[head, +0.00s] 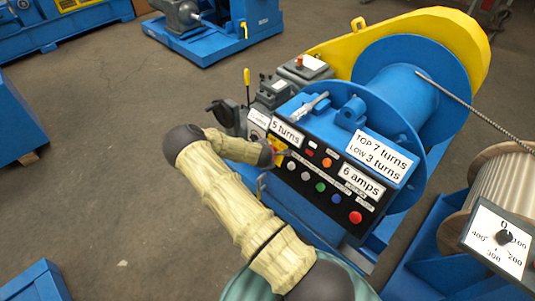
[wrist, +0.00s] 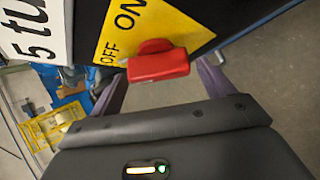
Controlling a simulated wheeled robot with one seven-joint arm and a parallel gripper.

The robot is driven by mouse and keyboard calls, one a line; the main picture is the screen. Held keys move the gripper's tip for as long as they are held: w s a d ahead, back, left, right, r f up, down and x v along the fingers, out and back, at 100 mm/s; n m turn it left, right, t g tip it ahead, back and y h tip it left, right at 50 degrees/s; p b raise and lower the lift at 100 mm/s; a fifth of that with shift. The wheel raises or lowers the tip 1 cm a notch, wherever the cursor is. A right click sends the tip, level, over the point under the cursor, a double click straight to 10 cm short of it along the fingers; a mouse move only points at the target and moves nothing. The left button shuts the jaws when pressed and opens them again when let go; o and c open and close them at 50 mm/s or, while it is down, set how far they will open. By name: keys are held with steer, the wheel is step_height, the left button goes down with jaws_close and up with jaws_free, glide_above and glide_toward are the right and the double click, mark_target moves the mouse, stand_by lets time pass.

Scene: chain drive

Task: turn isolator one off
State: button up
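The isolator's red rotary handle (wrist: 158,66) sits on a yellow plate (wrist: 165,25) marked OFF and ON in the wrist view. Its grip bar lies nearly level across that picture, and I cannot tell clearly which mark it points to. No isolator number is readable. My gripper (wrist: 161,82) is open, with one finger to each side of the handle and gaps showing. In the head view a sliver of the yellow plate (head: 279,146) shows beside the dark end of my arm, which hides the handle and fingers.
The black control panel (head: 318,180) carries several coloured buttons and lamps, including a large red button (head: 355,217). A blue drum (head: 400,85) and yellow guard (head: 440,30) stand behind. A cable reel (head: 503,190) and dial (head: 498,239) are at right. Open floor (head: 110,120) lies left.

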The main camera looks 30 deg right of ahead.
steer(key=shift+s+d, duration=0.1)
steer(key=shift+d, duration=0.1)
steer(key=v, duration=1.7)
steer(key=shift+a+r, duration=0.15)
steer(key=shift+a, duration=0.05)
steer(key=s+a+r+m+g+y+p, duration=0.2)
steer(key=s+a+r+m, duration=0.3)
steer(key=s+r+m, duration=0.3)
steer(key=s+a+r+m+g+y+p, duration=0.2)
steer(key=s+a+r+m+p, duration=0.2)
steer(key=r, duration=0.9)
steer(key=s+a+m, duration=0.2)
steer(key=s+m, duration=0.2)
steer(key=s, duration=0.1)
steer(key=shift+s+g+y, duration=0.3)
steer(key=shift+s, duration=0.05)
steer(key=shift+a, duration=0.15)
